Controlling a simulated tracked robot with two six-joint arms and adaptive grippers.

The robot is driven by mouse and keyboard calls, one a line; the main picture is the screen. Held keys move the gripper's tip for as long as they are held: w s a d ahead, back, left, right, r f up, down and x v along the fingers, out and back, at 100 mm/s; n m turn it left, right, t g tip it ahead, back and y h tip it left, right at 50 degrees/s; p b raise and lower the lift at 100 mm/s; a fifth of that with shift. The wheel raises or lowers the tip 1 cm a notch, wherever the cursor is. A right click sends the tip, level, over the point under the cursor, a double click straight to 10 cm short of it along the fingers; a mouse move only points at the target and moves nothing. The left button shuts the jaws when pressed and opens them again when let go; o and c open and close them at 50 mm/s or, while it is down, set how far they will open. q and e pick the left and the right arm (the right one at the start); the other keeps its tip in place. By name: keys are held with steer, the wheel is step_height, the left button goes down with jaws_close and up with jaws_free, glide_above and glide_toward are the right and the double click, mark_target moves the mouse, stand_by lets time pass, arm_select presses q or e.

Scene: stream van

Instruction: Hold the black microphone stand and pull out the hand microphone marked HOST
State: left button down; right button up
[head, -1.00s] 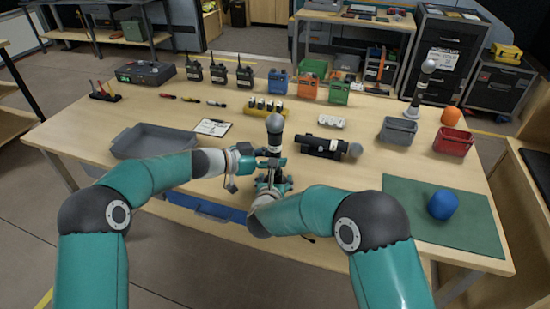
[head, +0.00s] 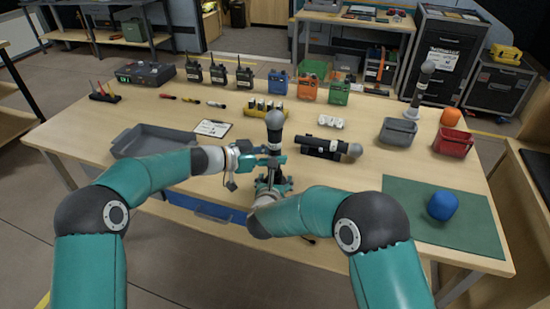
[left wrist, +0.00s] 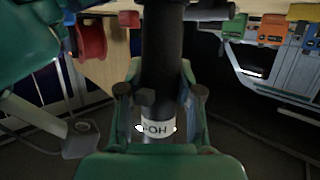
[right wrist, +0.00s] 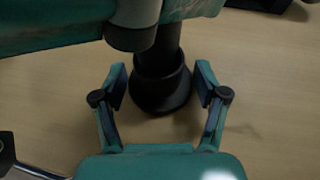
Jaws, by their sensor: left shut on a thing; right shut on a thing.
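The hand microphone (head: 274,120) stands upright near the table's front edge, its round grey head on top. In the left wrist view its dark barrel (left wrist: 163,60) has a white label (left wrist: 157,128) partly reading HO. My left gripper (head: 272,160) is shut on the barrel below the head; its fingers (left wrist: 165,95) flank it. The black microphone stand (right wrist: 160,88) shows in the right wrist view as a round dark cup. My right gripper (head: 272,186) is shut on it, below the left one; its fingers (right wrist: 162,78) lie either side. The join of microphone and stand is hidden.
A second microphone (head: 354,150) lies in a black holder just to the right. Another (head: 428,67) stands at the back right. A green mat (head: 415,215) with a blue ball (head: 442,206) is front right.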

mark_target(274, 135)
arm_select(q)
steer(key=shift+r, duration=2)
steer(key=shift+r, duration=1.4)
arm_select(e)
steer(key=o, duration=1.3)
steer(key=shift+c, duration=0.2)
steer(key=shift+s, duration=0.1)
